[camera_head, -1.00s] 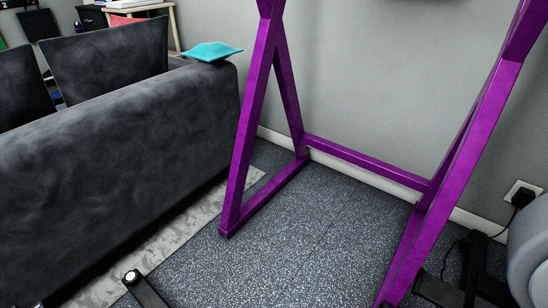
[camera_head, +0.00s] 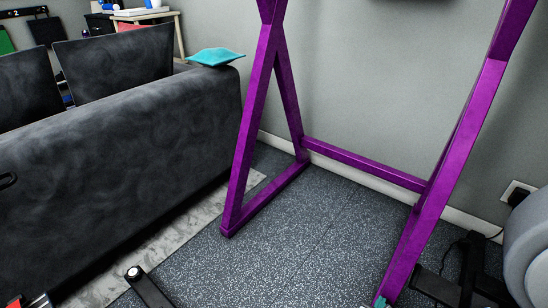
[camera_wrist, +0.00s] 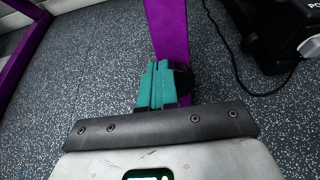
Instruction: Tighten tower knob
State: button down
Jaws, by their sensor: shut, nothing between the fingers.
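The purple metal tower (camera_head: 255,130) stands against the grey wall, its right leg reaching the floor at the lower right. In the wrist view, a purple post (camera_wrist: 167,30) runs down behind my gripper (camera_wrist: 158,68). The teal fingers are together and empty. A black rounded part (camera_wrist: 182,78), which looks like the knob, shows just right of the fingers against the post; I cannot tell whether they touch it. In the head view, a teal tip of my gripper (camera_head: 380,301) shows at the bottom edge beside the right leg; the knob cannot be made out there.
A dark grey sofa (camera_head: 130,140) with a teal cushion (camera_head: 215,57) on its arm fills the left. A purple crossbar (camera_head: 365,165) runs low between the legs. Black equipment and a cable (camera_wrist: 232,60) lie right of the post. Speckled floor (camera_head: 310,240) inside the tower is clear.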

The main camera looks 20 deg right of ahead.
jog(key=shift+b+x, duration=0.35)
jog(key=shift+x, duration=0.5)
